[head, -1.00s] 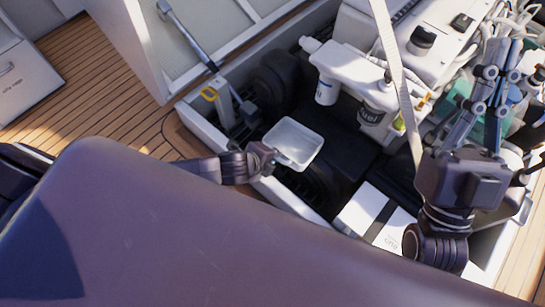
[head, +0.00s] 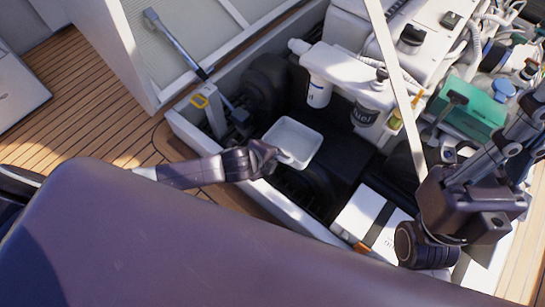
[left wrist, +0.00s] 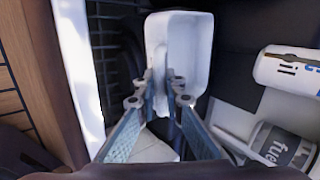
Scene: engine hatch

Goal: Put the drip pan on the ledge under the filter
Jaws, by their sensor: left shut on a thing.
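The drip pan (head: 293,142) is a small white rectangular tray. My left gripper (head: 277,157) is shut on its near edge and holds it over the open engine hatch. In the left wrist view the pan (left wrist: 183,50) lies beyond the closed fingertips (left wrist: 162,88). A white filter (head: 319,92) and a canister marked "fuel" (head: 366,113) hang to the right of the pan. They also show at the right of the left wrist view, the white filter (left wrist: 285,68) above the fuel canister (left wrist: 283,147). I cannot pick out the ledge clearly.
A white box with a dark stripe (head: 370,222) sits at the hatch's near side. A pale strut (head: 398,90) crosses the hatch at right. A green case (head: 470,110) lies at right.

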